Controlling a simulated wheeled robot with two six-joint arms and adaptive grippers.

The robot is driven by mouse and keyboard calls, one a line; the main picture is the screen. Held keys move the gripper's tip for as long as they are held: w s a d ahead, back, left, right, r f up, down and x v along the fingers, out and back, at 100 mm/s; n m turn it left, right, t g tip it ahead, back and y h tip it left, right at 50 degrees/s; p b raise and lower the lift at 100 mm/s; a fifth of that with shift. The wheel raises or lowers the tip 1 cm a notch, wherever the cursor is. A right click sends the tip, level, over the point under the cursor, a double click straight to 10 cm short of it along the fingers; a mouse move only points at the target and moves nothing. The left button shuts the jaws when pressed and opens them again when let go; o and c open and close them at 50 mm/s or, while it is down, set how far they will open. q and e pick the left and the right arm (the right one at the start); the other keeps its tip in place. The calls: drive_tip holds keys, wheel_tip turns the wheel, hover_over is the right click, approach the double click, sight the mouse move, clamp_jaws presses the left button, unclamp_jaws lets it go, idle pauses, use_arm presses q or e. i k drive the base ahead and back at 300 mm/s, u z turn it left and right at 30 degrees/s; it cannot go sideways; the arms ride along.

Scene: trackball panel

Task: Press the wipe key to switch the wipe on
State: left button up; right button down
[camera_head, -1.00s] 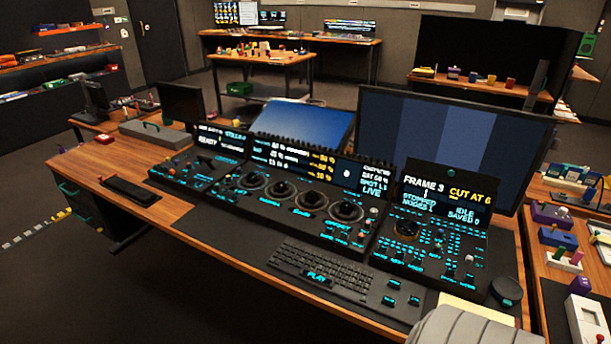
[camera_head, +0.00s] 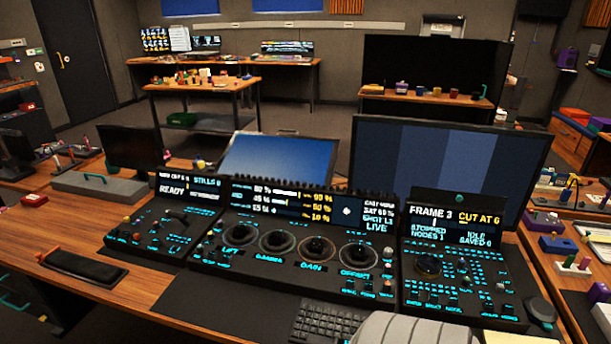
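The control desk carries three lit panels side by side. The middle trackball panel (camera_head: 295,270) has a row of dark balls in rings, a screen above them and small cyan-lit keys. The left panel (camera_head: 150,238) shows "READY" and "STILLS" on its screen. The right panel (camera_head: 468,268) shows "FRAME 3", "CUT AT 6", "STOPPED" and "IDLE" above a single ball and many small cyan keys. The key labels are too small to read, so I cannot tell which key is the wipe key. Neither gripper is in view. A grey rounded part, probably my arm, shows at the bottom edge.
A keyboard (camera_head: 325,322) lies in front of the middle panel, partly hidden by the grey part. A large monitor (camera_head: 447,172) with blue-grey bands and a tilted blue screen (camera_head: 280,160) stand behind. A dark puck (camera_head: 541,310) sits at the right panel's corner.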

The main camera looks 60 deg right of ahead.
sight(349, 283)
drive_tip(key=i, duration=0.85)
drive_tip(key=z, duration=1.9)
